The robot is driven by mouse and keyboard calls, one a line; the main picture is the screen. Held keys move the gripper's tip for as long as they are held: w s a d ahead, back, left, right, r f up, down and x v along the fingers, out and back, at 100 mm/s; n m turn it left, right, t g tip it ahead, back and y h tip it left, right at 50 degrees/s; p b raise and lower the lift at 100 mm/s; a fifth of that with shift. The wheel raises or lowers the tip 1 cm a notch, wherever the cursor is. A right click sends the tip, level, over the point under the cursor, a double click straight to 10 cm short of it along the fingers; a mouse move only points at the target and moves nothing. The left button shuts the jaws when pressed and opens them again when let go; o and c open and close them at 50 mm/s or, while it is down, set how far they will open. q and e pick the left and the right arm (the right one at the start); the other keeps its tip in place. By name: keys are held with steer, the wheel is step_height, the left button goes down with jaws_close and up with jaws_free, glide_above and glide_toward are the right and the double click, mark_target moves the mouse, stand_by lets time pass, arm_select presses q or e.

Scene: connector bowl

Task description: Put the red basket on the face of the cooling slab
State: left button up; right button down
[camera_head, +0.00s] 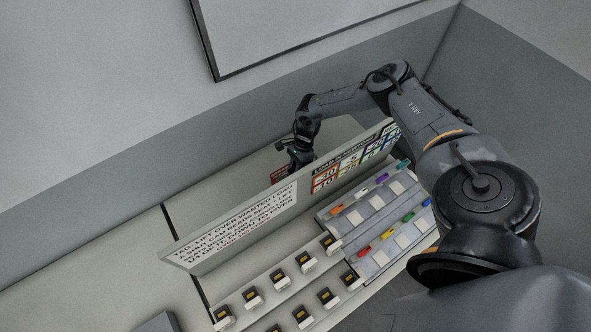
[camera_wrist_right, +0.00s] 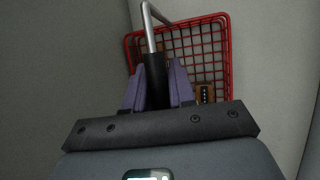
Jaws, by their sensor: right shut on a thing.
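My right gripper (camera_head: 293,158) reaches over behind the long upright sign panel. In the right wrist view its purple fingers (camera_wrist_right: 156,85) are shut on the black grip of a bent metal handle (camera_wrist_right: 155,75). The handle belongs to the red basket (camera_wrist_right: 223,50), a wire-grid basket just beyond the fingers. In the head view only a small part of the red basket (camera_head: 279,175) shows beside the panel's top edge; the panel hides the rest. I cannot make out the cooling slab in either view. My left gripper is not in view.
The sign panel (camera_head: 235,228) stands between the gripper and a rack (camera_head: 375,215) with coloured connectors. Several black-and-yellow parts (camera_head: 278,278) sit in rows in front. A brown piece (camera_wrist_right: 204,93) shows in or behind the basket. Bare pale counter (camera_head: 110,235) lies left of the panel.

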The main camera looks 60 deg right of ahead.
steer(key=c, duration=0.9)
jaws_free()
steer(key=shift+c, duration=0.2)
steer(key=b+v, duration=0.2)
steer(key=v, duration=1)
